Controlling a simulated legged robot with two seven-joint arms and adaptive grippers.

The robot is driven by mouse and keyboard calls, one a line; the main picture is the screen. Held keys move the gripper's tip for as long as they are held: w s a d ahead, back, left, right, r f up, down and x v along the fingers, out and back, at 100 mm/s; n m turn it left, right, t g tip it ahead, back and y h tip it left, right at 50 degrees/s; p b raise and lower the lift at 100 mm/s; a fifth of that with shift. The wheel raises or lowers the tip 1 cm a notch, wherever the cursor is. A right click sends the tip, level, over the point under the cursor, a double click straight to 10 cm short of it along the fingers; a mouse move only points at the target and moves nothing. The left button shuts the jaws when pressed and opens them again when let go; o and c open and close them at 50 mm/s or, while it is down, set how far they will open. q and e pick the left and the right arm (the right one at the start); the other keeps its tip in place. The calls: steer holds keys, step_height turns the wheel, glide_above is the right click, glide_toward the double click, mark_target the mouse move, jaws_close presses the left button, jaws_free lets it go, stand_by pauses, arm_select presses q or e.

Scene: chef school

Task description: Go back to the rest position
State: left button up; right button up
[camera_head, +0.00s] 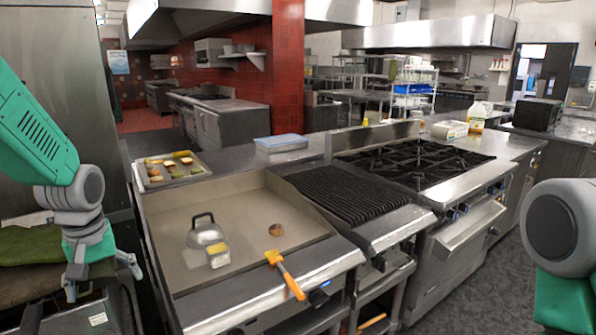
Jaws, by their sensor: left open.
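My left gripper (101,279) hangs at the left, its fingers pointing down and spread apart, with nothing between them. It is left of the griddle, over the dark area in front of the green cloth. My right arm shows only as a grey and green link at the right edge; its gripper is out of view. On the flat griddle (270,212) stand a metal dome with a black handle (206,233), a small brown patty (276,230) and an orange-handled spatula (284,274) lying across the front edge.
A tray of food pieces (197,171) sits at the griddle's back left. A blue-lidded container (281,142) is behind. A black grill (348,194) and a burner stove (418,162) stand to the right. A green cloth (30,246) lies left. Dark floor is open at front right.

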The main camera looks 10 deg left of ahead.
arm_select(q)
steer(key=s+d+f+m+b, duration=0.2)
steer(key=s+d+f, duration=0.15)
steer(key=f, duration=0.55)
steer(key=s+d+f+m+b, duration=0.1)
steer(key=s+d+f+b, duration=0.1)
steer(key=s+f, duration=0.5)
steer(key=s+d+f+m+b, duration=0.2)
steer(key=f+b, duration=0.1)
steer(key=f, duration=0.7)
steer(key=s+d+f+m+b, duration=0.1)
steer(key=s+d+f+b, duration=0.1)
steer(key=s+f, duration=0.3)
steer(key=s+d+f+m+b, duration=0.2)
steer(key=s+f, duration=0.4)
steer(key=s, duration=0.4)
steer(key=shift+d+f+m+h, duration=0.2)
steer(key=shift+d+m+h, duration=0.15)
steer(key=shift+d, duration=0.4)
arm_select(e)
step_height(320, 180, down, 11)
arm_select(q)
steer(key=shift+w, duration=0.1)
arm_select(e)
steer(key=shift+s, duration=0.15)
